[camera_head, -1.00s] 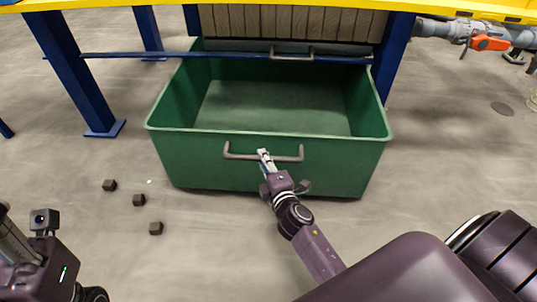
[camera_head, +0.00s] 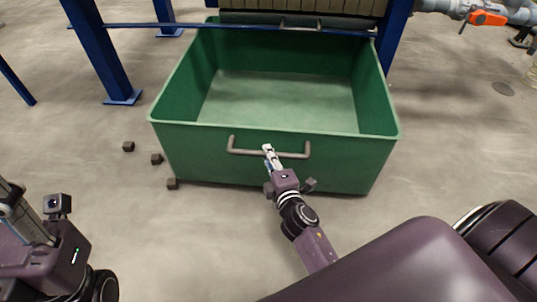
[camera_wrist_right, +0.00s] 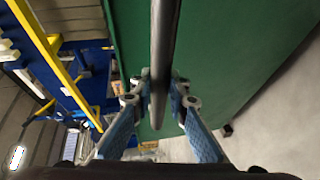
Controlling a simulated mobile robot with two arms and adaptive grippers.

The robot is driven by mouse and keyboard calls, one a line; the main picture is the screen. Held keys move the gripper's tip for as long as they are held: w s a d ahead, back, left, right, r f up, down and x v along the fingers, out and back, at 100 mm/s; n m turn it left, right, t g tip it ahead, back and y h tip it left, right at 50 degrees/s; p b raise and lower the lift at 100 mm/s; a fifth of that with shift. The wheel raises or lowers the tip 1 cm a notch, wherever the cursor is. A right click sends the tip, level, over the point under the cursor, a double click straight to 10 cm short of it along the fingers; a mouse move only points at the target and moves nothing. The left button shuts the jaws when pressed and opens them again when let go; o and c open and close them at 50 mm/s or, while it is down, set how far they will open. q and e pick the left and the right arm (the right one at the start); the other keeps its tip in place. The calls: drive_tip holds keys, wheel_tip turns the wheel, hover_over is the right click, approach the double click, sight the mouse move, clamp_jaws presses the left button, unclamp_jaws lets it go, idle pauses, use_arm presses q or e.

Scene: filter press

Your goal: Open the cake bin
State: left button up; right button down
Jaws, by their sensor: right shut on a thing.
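The cake bin is a large green open-topped box (camera_head: 330,163) on the floor, pulled out in front of the press frame. Its inside looks empty. A grey bar handle (camera_head: 236,151) runs across its front wall. My right gripper (camera_head: 268,152) is at the middle of this handle and shut on it. In the right wrist view the handle bar (camera_wrist_right: 160,50) passes between the two fingers (camera_wrist_right: 158,95), with the green wall behind. My left arm shows at the lower left of the head view, but its fingertips are not visible there.
A blue press frame (camera_head: 105,55) stands behind the bin, with a blue crossbar over its far end. Several small dark blocks (camera_head: 157,159) lie on the floor left of the bin. A pipe with an orange valve handle (camera_head: 487,18) is at the upper right. Floor on both sides is open.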

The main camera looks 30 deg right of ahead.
drive_tip(key=shift+a+f, duration=0.1)
drive_tip(key=shift+a, duration=0.1)
drive_tip(key=c, duration=1.8)
unclamp_jaws()
drive_tip(key=shift+c, duration=0.2)
drive_tip(key=shift+d, duration=0.1)
drive_tip(key=v, duration=0.7)
drive_tip(key=shift+s, duration=0.25)
